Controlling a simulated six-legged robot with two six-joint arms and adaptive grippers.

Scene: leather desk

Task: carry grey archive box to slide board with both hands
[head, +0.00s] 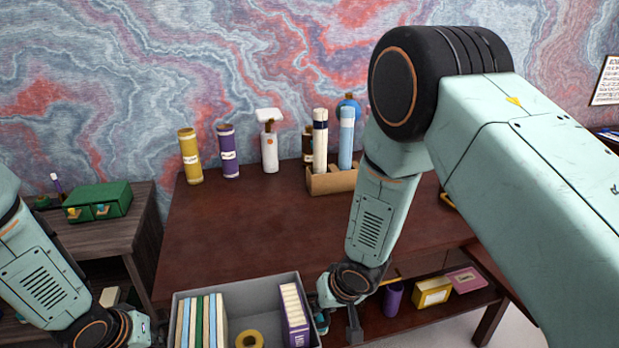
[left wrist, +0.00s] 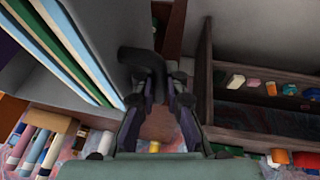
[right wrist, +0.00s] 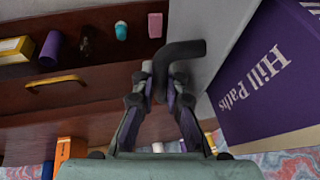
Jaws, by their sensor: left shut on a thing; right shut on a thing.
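The grey archive box (head: 240,291) is at the bottom of the head view, its lower part cut off. It holds several upright books (head: 200,318), a yellow tape roll (head: 249,339) and a purple book (head: 293,313), lettered "Hill Paths" in the right wrist view (right wrist: 265,80). My left gripper (left wrist: 156,98) is shut on a dark handle (left wrist: 140,60) at the box's left side. My right gripper (right wrist: 167,85) is shut on a dark handle (right wrist: 185,50) beside the box's grey wall. I cannot pick out the slide board for sure.
A brown desk (head: 260,230) lies beyond the box, its middle clear. Yellow (head: 190,156) and purple (head: 228,151) tubes, a spray bottle (head: 269,140) and a wooden holder (head: 331,181) stand at its back. A green drawer box (head: 98,201) sits on the left side table.

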